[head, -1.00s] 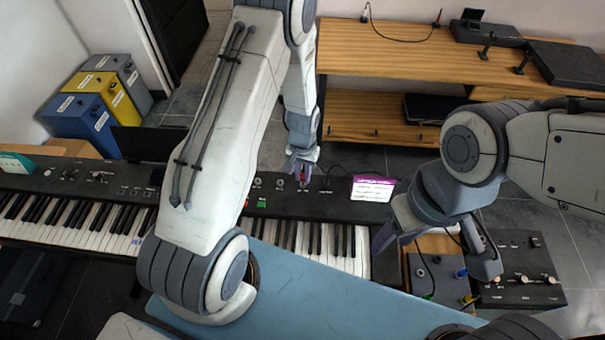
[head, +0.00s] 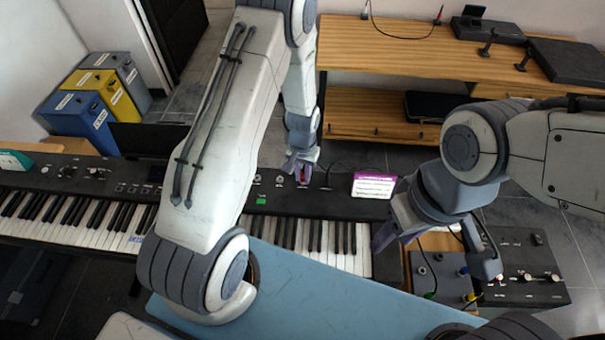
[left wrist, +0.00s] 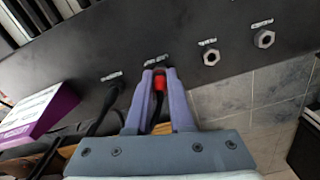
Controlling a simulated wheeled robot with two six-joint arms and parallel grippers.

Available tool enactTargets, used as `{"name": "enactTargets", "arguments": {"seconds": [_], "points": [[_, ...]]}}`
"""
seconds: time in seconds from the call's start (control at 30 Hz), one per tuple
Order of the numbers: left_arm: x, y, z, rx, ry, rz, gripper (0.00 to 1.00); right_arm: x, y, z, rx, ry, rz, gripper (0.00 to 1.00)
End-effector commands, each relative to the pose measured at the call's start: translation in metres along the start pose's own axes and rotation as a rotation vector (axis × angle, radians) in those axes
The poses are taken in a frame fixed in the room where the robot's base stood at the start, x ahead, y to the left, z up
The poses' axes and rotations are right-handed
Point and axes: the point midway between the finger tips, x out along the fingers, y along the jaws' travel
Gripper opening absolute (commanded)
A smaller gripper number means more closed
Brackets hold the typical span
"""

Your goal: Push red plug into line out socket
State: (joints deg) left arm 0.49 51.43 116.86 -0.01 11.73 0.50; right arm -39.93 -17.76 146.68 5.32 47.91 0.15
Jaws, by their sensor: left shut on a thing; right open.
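The red plug (left wrist: 160,83) is between the two fingers of my left gripper (left wrist: 159,76) in the left wrist view. The gripper is shut on it. The plug's front end is right at the keyboard's dark rear panel (left wrist: 120,35), below a small white label. The socket there is hidden by the plug and fingertips, and I cannot tell how deep the plug sits. In the head view my left gripper (head: 302,168) is at the keyboard's far edge. My right gripper (head: 393,232) is open and empty beyond the keyboard's right end.
Two bare sockets (left wrist: 211,57) (left wrist: 264,38) lie right of the plug in the left wrist view. A black plug (left wrist: 112,91) with a cable is to its left. A purple-edged card (head: 373,186) stands at the keyboard's back. A pedal box (head: 520,268) lies at right.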

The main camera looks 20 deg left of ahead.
Motion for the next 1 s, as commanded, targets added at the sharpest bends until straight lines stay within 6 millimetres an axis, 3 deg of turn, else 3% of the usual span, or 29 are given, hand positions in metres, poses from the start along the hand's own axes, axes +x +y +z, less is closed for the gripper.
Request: {"name": "enactTargets", "arguments": {"seconds": [0.23,0.27,0.3,0.33,0.37,0.77,1.0], "points": [[0.002,0.0,0.0,0.0,0.001,0.0,0.0,0.001,0.0,0.0,0.0,0.0,0.0,0.5],[0.002,0.0,0.0,0.0,0.001,0.0,0.24,0.001,0.0,0.0,0.0,0.0,0.0,0.5],[0.002,0.0,0.0,0.0,0.001,0.0,0.39,0.001,0.0,0.0,0.0,0.0,0.0,0.5],[0.002,0.0,0.0,0.0,0.001,0.0,0.51,0.001,0.0,0.0,0.0,0.0,0.0,0.5],[0.002,0.0,0.0,0.0,0.001,0.0,0.55,0.001,0.0,0.0,0.0,0.0,0.0,0.5],[-0.004,0.0,-0.001,0.0,0.003,0.0,0.55,0.003,0.0,0.0,-0.001,0.0,0.0,0.5],[-0.042,0.0,-0.002,0.0,0.008,0.0,0.55,0.012,0.001,0.001,-0.001,0.0,0.0,0.5]]}}
